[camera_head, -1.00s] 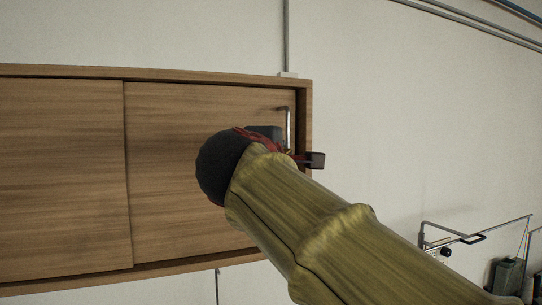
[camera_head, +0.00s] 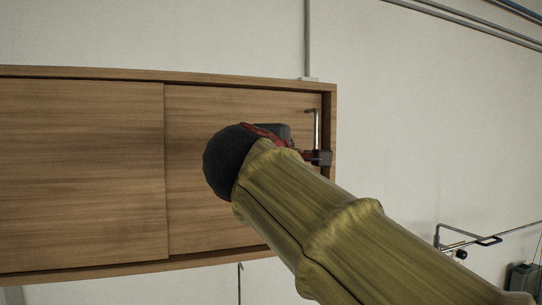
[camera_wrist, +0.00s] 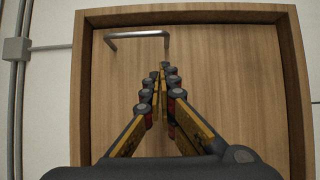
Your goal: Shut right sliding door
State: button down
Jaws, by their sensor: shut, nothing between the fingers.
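The right sliding door (camera_head: 195,180) is a brown wooden panel in a wall cabinet. It shows beside the cabinet's right side wall (camera_head: 331,118) in the head view, with no clear gap between them. Its grey bar handle (camera_head: 315,125) is near that wall and also shows at the top of the wrist view (camera_wrist: 137,34). The left door (camera_head: 80,170) fills the left of the head view. My gripper (camera_wrist: 160,72) is shut and empty in front of the right door. In the wrist view its fingertips appear just below the handle's right end; contact cannot be told. My arm hides part of the door.
The cabinet's wooden frame (camera_wrist: 190,15) stands proud around the doors. A grey conduit (camera_head: 307,40) runs up the wall above the cabinet. A metal bracket (camera_head: 465,240) sticks out at the lower right.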

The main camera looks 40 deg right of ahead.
jog(key=s+b+v, duration=0.1)
jog(key=v, duration=0.6)
jog(key=shift+s, duration=0.2)
jog(key=shift+f, duration=0.1)
